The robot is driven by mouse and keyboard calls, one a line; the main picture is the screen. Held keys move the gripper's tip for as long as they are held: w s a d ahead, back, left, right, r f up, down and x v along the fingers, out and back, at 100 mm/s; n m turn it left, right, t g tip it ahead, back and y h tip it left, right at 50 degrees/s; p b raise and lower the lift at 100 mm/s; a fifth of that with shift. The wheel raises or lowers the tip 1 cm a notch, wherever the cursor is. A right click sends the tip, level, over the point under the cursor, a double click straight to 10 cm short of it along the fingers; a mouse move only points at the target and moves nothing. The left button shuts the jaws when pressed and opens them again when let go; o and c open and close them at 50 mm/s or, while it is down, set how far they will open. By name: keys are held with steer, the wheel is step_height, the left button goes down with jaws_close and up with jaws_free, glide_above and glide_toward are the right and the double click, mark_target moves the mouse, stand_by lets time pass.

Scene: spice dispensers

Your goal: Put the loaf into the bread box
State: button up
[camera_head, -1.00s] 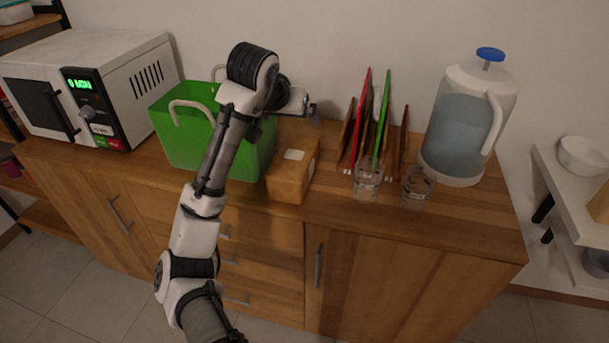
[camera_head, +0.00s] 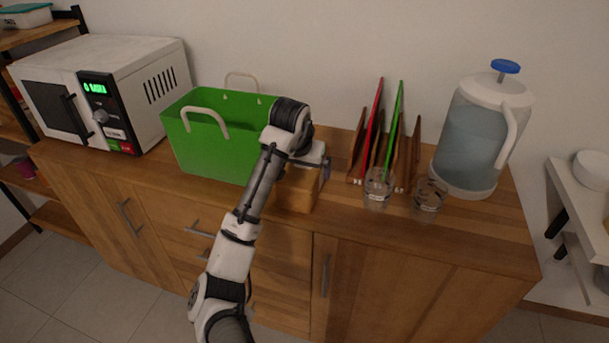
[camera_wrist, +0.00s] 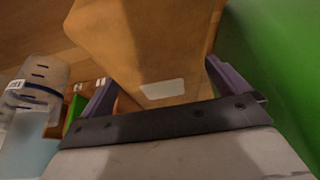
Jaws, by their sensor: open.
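A brown block with a white label (camera_head: 297,196) stands on the wooden cabinet top; it seems to be the loaf. It fills the upper middle of the wrist view (camera_wrist: 145,45). A green open box with white handles (camera_head: 215,145), seemingly the bread box, stands just left of it and shows at the right edge of the wrist view (camera_wrist: 285,60). My gripper (camera_head: 318,172) is over the block and hides part of it. In the wrist view my gripper (camera_wrist: 165,82) is open, with one finger on each side of the block; contact cannot be told.
A microwave (camera_head: 105,95) stands left of the green box. Right of the block are a rack with red and green boards (camera_head: 385,135), two glasses (camera_head: 378,190) and a large water jug (camera_head: 480,135). The cabinet's front edge is close to the block.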

steer(key=shift+p+x, duration=0.3)
steer(key=shift+x, duration=1.45)
steer(key=shift+s, duration=0.1)
steer(key=c, duration=0.9)
steer(key=shift+c, duration=1.2)
steer(key=shift+r, duration=0.15)
